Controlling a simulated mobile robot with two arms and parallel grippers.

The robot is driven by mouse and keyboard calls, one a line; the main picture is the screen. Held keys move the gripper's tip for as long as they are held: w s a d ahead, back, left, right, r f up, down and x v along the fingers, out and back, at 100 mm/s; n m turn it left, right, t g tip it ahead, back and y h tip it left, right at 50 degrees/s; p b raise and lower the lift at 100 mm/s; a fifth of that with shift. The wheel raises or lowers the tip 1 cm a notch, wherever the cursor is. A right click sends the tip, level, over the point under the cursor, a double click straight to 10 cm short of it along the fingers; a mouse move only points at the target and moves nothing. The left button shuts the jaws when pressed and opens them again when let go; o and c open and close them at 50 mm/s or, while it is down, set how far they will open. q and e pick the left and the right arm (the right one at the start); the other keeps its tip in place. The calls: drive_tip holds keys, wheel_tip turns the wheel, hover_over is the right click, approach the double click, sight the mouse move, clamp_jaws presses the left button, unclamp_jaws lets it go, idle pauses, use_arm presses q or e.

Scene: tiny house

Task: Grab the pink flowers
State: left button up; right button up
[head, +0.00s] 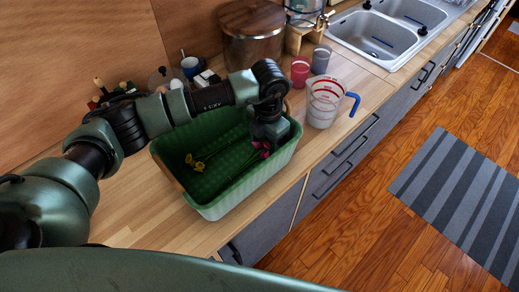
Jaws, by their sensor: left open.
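The pink flowers (262,147) are in a green basket (237,205) on the wooden counter, near its right end. Their heads show just below my left gripper (266,136); their stems run left along the basket floor. Yellow flowers (197,164) lie at the left of the same basket. My left gripper points down into the basket, over the pink heads. Its fingertips are small and dark here, and I cannot tell whether they touch the flowers. It is open. My right gripper is out of view.
A clear measuring cup (322,104) with a blue handle stands right of the basket. Red (300,72) and grey (320,60) cups and a large lidded pot (252,50) stand behind. A double sink (375,38) is further back. Bare counter shows at front left.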

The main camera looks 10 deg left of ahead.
use_arm(q)
drive_tip(key=c, duration=1.4)
drive_tip(key=shift+c, duration=0.2)
drive_tip(key=shift+r, duration=0.15)
